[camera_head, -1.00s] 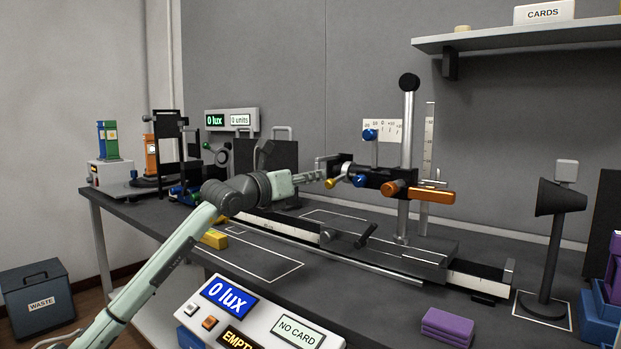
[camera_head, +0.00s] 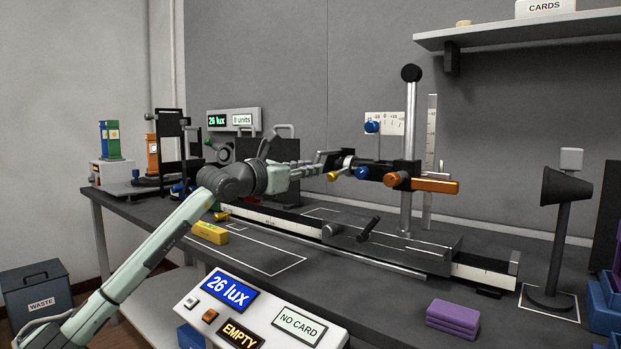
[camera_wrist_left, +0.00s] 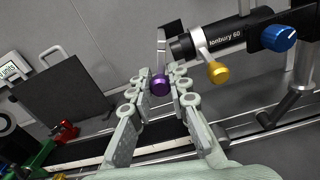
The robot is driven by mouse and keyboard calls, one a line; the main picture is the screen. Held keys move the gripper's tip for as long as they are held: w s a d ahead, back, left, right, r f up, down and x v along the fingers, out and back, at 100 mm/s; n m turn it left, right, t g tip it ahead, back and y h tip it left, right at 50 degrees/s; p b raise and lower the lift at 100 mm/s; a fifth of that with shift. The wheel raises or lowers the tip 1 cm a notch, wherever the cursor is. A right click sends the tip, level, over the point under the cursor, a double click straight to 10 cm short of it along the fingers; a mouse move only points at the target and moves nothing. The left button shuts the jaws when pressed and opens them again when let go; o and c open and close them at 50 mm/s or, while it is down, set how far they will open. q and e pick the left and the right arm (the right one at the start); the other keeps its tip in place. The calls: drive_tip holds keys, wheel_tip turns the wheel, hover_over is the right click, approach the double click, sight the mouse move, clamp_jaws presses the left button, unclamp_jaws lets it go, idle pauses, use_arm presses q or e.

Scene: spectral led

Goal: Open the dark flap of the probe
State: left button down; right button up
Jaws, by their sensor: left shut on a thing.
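The probe is a black horizontal tube on the post in the head view (camera_head: 384,171). Its labelled barrel shows in the left wrist view (camera_wrist_left: 228,35), with a yellow knob (camera_wrist_left: 218,73) below. At its open end a thin grey lever (camera_wrist_left: 161,52) carries a purple knob (camera_wrist_left: 158,85). The small dark flap (camera_wrist_left: 174,29) appears swung up beside the probe's mouth. My left gripper (camera_head: 328,163) is at the probe's left end. In the wrist view its fingers (camera_wrist_left: 160,82) are shut on the purple knob. My right gripper is not in view.
The silver post (camera_head: 410,130) rises from a carriage on the bench rail (camera_head: 300,224). An orange handle (camera_head: 435,186) sticks out right of the post. A front console (camera_head: 262,312) and the wall meter (camera_head: 233,120) read 26 lux.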

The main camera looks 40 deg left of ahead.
use_arm(q)
drive_tip(key=m, duration=0.2)
drive_tip(key=a+m+b, duration=0.1)
drive_tip(key=shift+r+m, duration=0.3)
drive_tip(key=shift+m, duration=0.1)
drive_tip(key=shift+a+r+m, duration=0.2)
drive_tip(key=shift+r+m, duration=0.1)
drive_tip(key=shift+m, duration=0.85)
drive_tip(key=shift+a+r+m, duration=0.15)
drive_tip(key=shift+r+m, duration=0.2)
drive_tip(key=shift+m, duration=0.85)
drive_tip(key=shift+a+r+m, duration=0.2)
drive_tip(key=shift+r+m, duration=0.1)
drive_tip(key=shift+m, duration=0.85)
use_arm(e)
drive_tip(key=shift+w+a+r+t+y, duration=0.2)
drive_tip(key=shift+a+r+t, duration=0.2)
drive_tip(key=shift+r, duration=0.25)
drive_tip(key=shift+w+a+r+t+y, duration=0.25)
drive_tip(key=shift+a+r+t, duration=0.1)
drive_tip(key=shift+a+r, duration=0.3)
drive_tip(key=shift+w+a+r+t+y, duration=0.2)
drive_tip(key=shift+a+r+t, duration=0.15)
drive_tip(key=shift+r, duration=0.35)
use_arm(q)
drive_tip(key=c, duration=1.7)
unclamp_jaws()
